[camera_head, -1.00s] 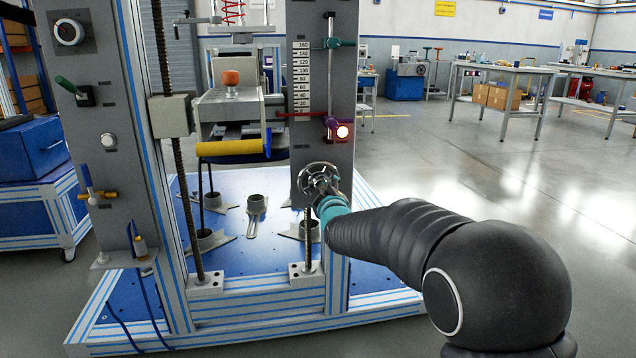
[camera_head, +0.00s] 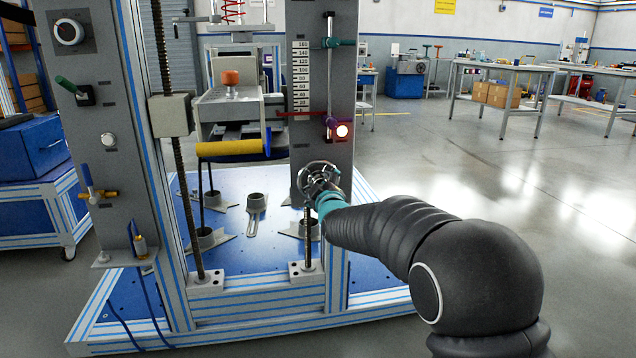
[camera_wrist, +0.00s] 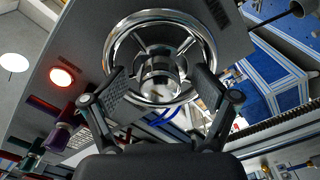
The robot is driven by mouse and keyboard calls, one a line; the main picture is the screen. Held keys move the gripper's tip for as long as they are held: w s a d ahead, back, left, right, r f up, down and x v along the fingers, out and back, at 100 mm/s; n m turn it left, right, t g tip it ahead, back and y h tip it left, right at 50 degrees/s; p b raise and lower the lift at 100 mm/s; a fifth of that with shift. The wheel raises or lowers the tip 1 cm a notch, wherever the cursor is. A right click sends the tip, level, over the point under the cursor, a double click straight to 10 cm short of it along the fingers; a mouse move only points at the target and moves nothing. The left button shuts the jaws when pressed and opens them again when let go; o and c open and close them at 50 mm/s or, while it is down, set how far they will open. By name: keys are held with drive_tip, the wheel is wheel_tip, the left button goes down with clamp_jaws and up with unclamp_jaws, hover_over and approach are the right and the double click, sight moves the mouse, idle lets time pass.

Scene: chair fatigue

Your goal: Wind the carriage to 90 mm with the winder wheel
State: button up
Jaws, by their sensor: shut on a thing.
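The chrome winder wheel (camera_head: 318,178) sits low on the grey right-hand post. My gripper (camera_head: 327,197) is shut on it from the front right. In the wrist view the wheel rim (camera_wrist: 160,14) and hub (camera_wrist: 160,78) show between my gripper's two fingers (camera_wrist: 160,92). The exact contact is partly hidden. The carriage (camera_head: 228,108) is a grey block with an orange knob on top and a yellow roller in front. A red pointer (camera_head: 298,114) reaches across the lower end of the white scale (camera_head: 301,75). Its exact reading is too small to tell.
A lit lamp (camera_head: 342,131) and a purple-and-teal clamp rod (camera_head: 332,85) are on the post above the wheel. A threaded screw (camera_head: 308,238) stands below the wheel. The blue base plate (camera_head: 270,250) holds grey brackets. The floor to the right is open.

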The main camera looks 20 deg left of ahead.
drive_tip(key=shift+m+b, duration=0.3)
drive_tip(key=shift+b, duration=0.1)
drive_tip(key=shift+r+m, duration=0.15)
drive_tip(key=shift+m, duration=0.45)
drive_tip(key=m, duration=0.4)
drive_tip(key=shift+w, duration=0.1)
drive_tip(key=shift+a, duration=0.1)
drive_tip(key=shift+m, duration=0.3)
drive_tip(key=m, duration=0.6)
drive_tip(key=shift+r, duration=0.1)
drive_tip(key=m, duration=0.6)
